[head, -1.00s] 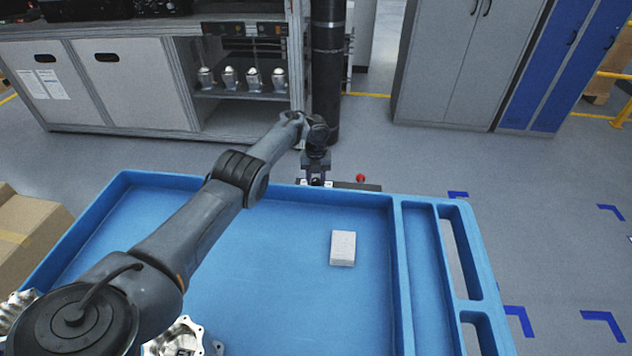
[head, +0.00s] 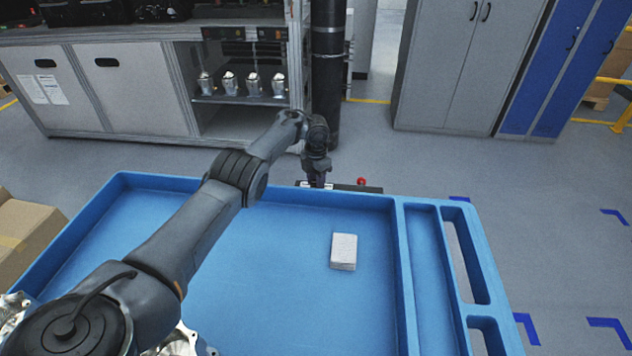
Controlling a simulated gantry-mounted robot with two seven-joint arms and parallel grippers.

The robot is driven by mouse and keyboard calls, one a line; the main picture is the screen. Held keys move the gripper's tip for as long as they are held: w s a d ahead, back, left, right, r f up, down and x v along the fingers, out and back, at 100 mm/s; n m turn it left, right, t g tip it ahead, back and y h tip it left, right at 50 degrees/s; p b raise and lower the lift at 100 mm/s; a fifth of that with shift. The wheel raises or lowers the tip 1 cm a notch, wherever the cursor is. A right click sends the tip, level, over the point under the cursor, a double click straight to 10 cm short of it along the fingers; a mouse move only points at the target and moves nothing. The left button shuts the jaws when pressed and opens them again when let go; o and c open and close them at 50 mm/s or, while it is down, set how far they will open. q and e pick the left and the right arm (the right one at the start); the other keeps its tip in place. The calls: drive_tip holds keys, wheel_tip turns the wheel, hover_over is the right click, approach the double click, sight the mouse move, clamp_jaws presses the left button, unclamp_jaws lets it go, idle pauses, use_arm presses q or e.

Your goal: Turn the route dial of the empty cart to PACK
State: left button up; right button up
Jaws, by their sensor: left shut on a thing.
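The blue cart (head: 290,197) fills the lower part of the head view; a small white box lies in its tray. At its far edge is a dark control panel (head: 345,187) with a red knob (head: 361,181). My left gripper (head: 317,184) points down at the left part of this panel, seen narrow side on. It is shut on the route dial, which its fingers and wrist hide. The dial's pointer and lettering cannot be read. My right gripper is not in view.
The white box (head: 343,251) lies in the tray. Silver machined housings (head: 178,343) are partly hidden under my left arm. A cardboard box (head: 25,235) is at left. A workbench with a shelf of metal parts (head: 240,98) and grey cabinets (head: 445,70) stand beyond clear floor.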

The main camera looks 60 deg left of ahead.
use_arm(q)
drive_tip(key=shift+m, duration=0.3)
idle(0.4)
drive_tip(key=o, duration=1)
drive_tip(key=shift+o, duration=0.2)
drive_tip(key=shift+r, duration=0.1)
wheel_tip(320, 180, up, 11)
drive_tip(key=p, duration=0.4)
drive_tip(key=shift+f, duration=0.2)
